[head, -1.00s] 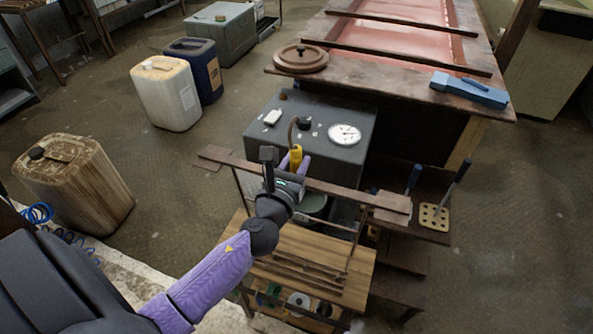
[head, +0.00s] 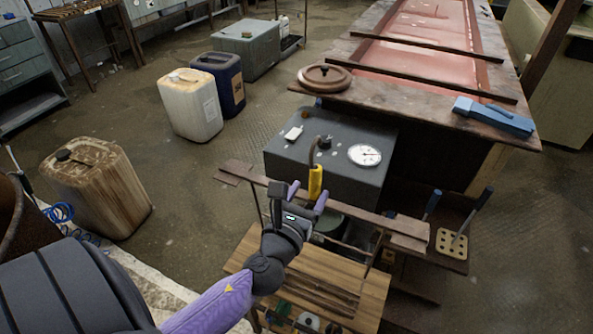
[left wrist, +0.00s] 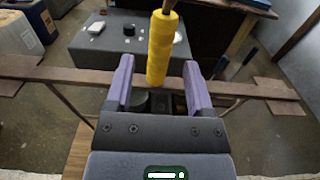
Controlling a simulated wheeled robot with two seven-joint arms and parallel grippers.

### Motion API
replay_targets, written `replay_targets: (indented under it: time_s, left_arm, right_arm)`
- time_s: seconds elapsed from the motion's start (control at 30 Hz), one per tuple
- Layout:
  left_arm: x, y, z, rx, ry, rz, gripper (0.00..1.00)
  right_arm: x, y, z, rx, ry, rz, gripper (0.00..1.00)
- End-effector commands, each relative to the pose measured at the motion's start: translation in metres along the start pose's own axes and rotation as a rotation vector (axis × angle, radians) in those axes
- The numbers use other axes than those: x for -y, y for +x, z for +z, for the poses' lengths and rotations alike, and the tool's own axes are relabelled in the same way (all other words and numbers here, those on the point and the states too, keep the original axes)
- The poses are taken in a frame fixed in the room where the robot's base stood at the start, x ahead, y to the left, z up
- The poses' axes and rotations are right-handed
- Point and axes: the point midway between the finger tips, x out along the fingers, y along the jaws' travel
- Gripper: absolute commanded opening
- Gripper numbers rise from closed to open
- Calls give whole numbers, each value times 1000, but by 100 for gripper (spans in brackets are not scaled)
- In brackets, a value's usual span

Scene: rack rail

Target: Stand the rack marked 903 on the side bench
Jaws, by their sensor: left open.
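A yellow grip (head: 315,182) with a dark hooked rod at its top stands upright over a long brown rail (head: 345,205); I take it as part of the rack. No mark 903 is readable, and what hangs below the grip is mostly hidden. My left gripper (head: 308,197) is open and empty just in front of the grip. In the left wrist view the yellow grip (left wrist: 160,50) shows between and beyond the two purple fingers (left wrist: 158,80), apart from both. A slatted wooden bench (head: 372,300) stands below the rail. My right gripper is not in view.
A grey box with a dial (head: 330,150) stands behind the rail, before a long red-lined tank (head: 415,70). A holed block (head: 451,243) with blue-handled tools stands right. Canisters (head: 190,105) stand left on open floor.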

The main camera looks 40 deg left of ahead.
Motion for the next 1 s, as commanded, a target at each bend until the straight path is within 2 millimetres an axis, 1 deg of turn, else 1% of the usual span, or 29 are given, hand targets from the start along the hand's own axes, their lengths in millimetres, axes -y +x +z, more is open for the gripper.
replay_targets:
  time_s: [0.03,0.1,0.2,0.3,0.4,0.5,0.53,0.57,0.63,0.67,0.7,0.73,0.77,0.8,0.83,0.87,0.9,0.97,1.0]
  left_arm:
    - [0,-14,-3,-6,0,-1,68]
    - [0,-34,-4,-6,0,0,68]
    - [0,-58,-4,-5,1,1,68]
    - [0,-73,-4,-3,0,1,68]
    - [0,-80,-2,-2,0,1,68]
    - [0,-81,-1,-3,-5,1,68]
    - [0,-81,-6,-17,-21,2,68]
    - [-1,-81,-16,-46,-58,5,68]
    - [-2,-83,-67,-189,-252,34,68]
    - [-4,-89,-100,-282,-383,68,68]
    - [-5,-101,-149,-418,-591,145,68]
    - [-5,-116,-187,-521,-764,232,68]
    - [-6,-135,-223,-615,-939,343,68]
    - [-6,-165,-268,-717,-1167,525,68]
    - [-7,-191,-296,-769,-1328,685,68]
    - [-8,-216,-319,-796,-1469,851,68]
    - [-9,-248,-343,-797,-1629,1076,68]
    - [-12,-292,-367,-734,-1802,1388,68]
    - [-14,-315,-376,-669,-1879,1560,68]
  right_arm:
    - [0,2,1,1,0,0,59]
    - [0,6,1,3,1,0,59]
    - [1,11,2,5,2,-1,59]
    - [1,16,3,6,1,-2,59]
    - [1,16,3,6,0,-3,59]
    - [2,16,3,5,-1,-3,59]
    - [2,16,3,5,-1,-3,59]
    - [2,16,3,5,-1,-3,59]
    - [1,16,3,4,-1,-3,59]
    - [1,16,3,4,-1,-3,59]
    - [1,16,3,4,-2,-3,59]
    - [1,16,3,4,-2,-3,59]
    - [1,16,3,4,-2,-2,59]
    - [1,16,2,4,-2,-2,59]
    - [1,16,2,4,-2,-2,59]
    - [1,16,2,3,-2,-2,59]
    - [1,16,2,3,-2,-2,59]
    - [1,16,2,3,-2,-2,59]
    - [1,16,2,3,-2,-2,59]
